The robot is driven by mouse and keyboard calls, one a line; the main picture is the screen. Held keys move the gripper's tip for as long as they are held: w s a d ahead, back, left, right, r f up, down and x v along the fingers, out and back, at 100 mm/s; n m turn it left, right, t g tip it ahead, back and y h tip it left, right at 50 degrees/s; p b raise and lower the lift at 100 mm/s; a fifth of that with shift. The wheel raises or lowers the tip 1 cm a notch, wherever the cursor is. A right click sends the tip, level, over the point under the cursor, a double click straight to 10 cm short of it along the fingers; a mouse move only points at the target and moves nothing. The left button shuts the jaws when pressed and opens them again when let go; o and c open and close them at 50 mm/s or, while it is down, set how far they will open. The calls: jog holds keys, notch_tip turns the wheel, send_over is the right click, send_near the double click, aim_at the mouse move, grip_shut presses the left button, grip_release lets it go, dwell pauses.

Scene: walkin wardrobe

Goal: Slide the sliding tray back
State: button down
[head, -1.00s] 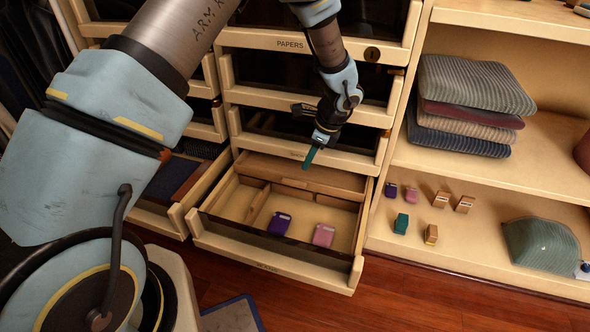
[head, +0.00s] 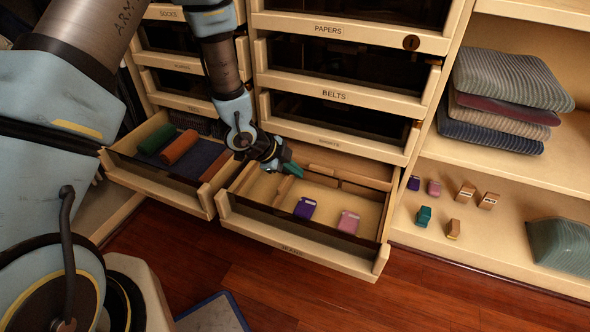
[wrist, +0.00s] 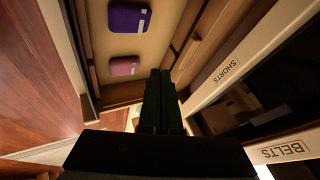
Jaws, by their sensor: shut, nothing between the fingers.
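The open lower drawer (head: 290,250) holds a wooden tray (head: 342,171) with low dividers across its back part. The tray's far side runs close under the cabinet front, and its left end is partly hidden by my gripper. My gripper (head: 297,171) is shut and empty, its green fingers tilted down at the back left of the open drawer. I cannot tell whether the fingertips touch the tray. In the wrist view the shut fingers (wrist: 162,100) point into the drawer beside wooden dividers (wrist: 190,45).
A purple item (head: 305,208) and a pink item (head: 348,222) lie in the drawer's front part. Another open drawer (head: 165,190) with rolled cloths stands at the left. Closed drawers (head: 335,97) are above. A shelf with folded clothes (head: 505,95) is at the right.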

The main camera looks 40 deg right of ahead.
jog(key=w+d+f+b, duration=0.1)
jog(key=d+f, duration=0.5)
jog(key=d, duration=0.2)
jog(key=shift+w+f, duration=0.15)
jog(key=shift+w, duration=0.15)
jog(key=shift+d, duration=0.1)
